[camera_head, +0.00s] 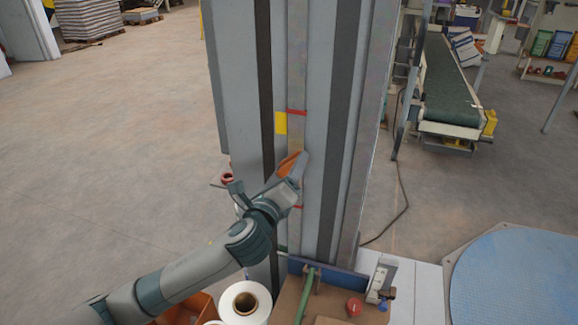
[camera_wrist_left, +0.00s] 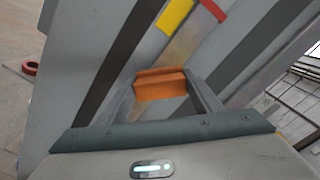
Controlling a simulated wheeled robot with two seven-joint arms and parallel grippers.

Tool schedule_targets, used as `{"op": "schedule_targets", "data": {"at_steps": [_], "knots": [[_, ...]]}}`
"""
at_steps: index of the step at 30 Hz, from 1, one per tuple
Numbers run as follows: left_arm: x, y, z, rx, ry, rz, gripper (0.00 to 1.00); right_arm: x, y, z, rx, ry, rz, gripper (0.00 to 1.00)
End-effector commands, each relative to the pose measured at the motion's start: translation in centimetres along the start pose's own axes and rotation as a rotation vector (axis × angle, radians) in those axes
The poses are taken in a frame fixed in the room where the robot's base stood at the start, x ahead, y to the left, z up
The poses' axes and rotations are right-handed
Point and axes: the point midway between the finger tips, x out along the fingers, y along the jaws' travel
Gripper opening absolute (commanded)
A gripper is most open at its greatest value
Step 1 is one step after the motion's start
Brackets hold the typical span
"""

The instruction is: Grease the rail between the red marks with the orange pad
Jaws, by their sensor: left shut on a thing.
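The rail (camera_head: 297,75) runs up the front of a tall grey column. An upper red mark (camera_head: 296,112) crosses it, and a lower red mark (camera_head: 299,206) shows just below my gripper. My left gripper (camera_head: 295,165) is shut on the orange pad (camera_head: 287,164), at the rail between the two marks. In the left wrist view the orange pad (camera_wrist_left: 160,84) sits between the fingers, at or very near the rail (camera_wrist_left: 185,45); contact is not clear. The upper red mark (camera_wrist_left: 213,9) shows above it. My right gripper is not in view.
A yellow patch (camera_head: 281,123) is beside the rail. Below stand a white roll (camera_head: 245,303), an orange bin (camera_head: 188,310) and a brown board (camera_head: 330,300) with a green handle and a red knob (camera_head: 354,307). A conveyor (camera_head: 450,90) stands at the back right.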

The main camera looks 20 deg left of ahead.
Motion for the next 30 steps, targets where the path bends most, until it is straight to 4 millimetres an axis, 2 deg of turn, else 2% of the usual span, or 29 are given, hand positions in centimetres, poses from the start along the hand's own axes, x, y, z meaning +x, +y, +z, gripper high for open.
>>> {"op": "schedule_targets", "data": {"at_steps": [7,22,30], "knots": [[-0.1,1.3,-1.3,0.001,0.000,0.001,0.41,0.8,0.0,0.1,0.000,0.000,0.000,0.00],[-0.1,1.5,-1.6,0.001,0.000,-0.001,0.41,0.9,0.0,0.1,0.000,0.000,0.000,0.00],[0.0,2.7,-2.8,-0.001,0.001,-0.001,0.41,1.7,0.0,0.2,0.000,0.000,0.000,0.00]]}}
